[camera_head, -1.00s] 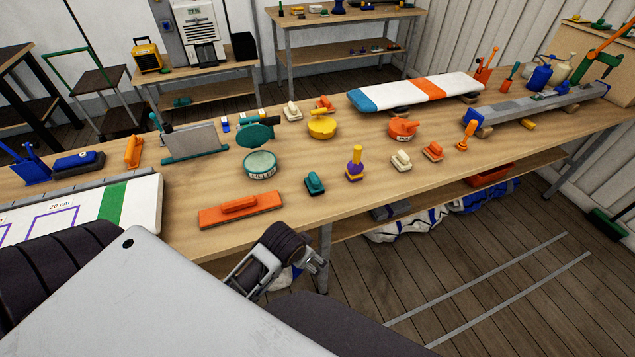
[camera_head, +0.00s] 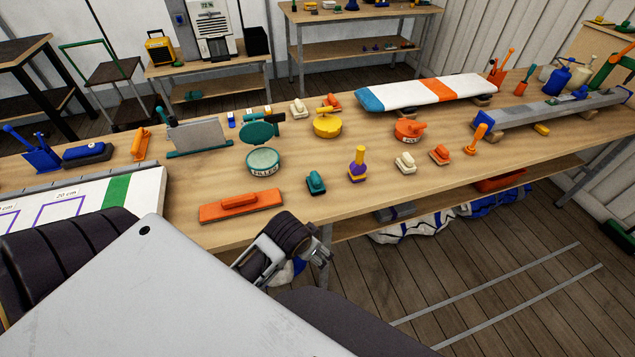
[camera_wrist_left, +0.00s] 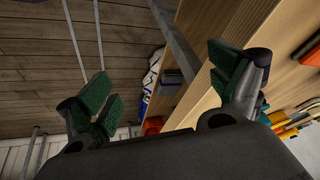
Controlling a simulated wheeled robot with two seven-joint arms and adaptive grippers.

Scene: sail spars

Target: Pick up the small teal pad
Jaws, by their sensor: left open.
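The small teal pad (camera_head: 316,182), a dark green block with a raised grip on top, sits on the workbench (camera_head: 345,212) near its front edge in the head view. It stands between the orange long-handled block and the purple and yellow tool. My left gripper (camera_head: 316,250) is just off the bench's front edge, nearer to me than the pad and apart from it. In the left wrist view its green-padded fingers (camera_wrist_left: 165,88) are spread wide with nothing between them. I cannot make out the teal pad in that view. My right gripper does not show.
Around the pad stand an orange sanding block (camera_head: 240,205), a filler tin (camera_head: 264,162), a purple and yellow tool (camera_head: 357,165) and a cream pad (camera_head: 405,162). A striped board (camera_head: 425,91) lies at the back. A lower shelf (camera_head: 400,212) runs under the bench.

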